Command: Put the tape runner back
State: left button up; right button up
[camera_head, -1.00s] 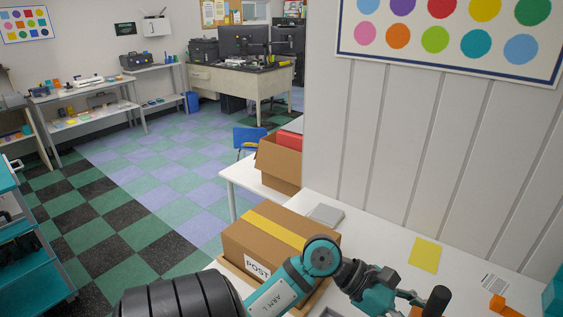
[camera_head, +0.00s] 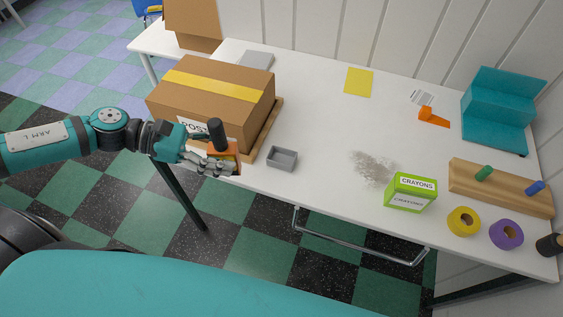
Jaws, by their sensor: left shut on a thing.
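My left gripper (camera_head: 207,160), at the end of the arm from the left, is shut on the tape runner (camera_head: 221,150). It has an orange body and an upright black handle; the fingers hide part of it. It is at the table's front edge, just in front of the brown parcel. I cannot tell whether it touches the table. A small, empty grey tray (camera_head: 283,157) lies just to its right. My right gripper is not in view.
The taped parcel (camera_head: 213,99) sits on a wooden base at left. To the right are a green crayon box (camera_head: 409,193), yellow and purple rolls, a wooden peg board (camera_head: 500,190), a teal stepped stand (camera_head: 500,105) and an orange object (camera_head: 433,117).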

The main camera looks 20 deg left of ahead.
pick_arm(q)
jog(key=shift+w+a+f, duration=0.15)
jog(key=shift+a+f, duration=0.3)
jog(key=shift+a, duration=0.1)
jog(key=shift+w+a+f, duration=0.1)
jog(key=shift+w, duration=0.05)
jog(key=shift+w+b, duration=0.3)
jog(key=shift+b, duration=0.2)
jog(key=shift+w+d+f+b, duration=0.1)
jog(key=shift+w+d+b, duration=0.55)
jog(key=shift+d+b, duration=0.05)
jog(key=w+d+f+p, duration=0.3)
jog(key=w+d+f, duration=0.1)
jog(key=w+d, duration=0.4)
jog(key=w, duration=0.2)
jog(key=shift+w+d+f+p, duration=0.15)
jog(key=shift+w+f+p, duration=0.15)
jog(key=shift+w, duration=0.05)
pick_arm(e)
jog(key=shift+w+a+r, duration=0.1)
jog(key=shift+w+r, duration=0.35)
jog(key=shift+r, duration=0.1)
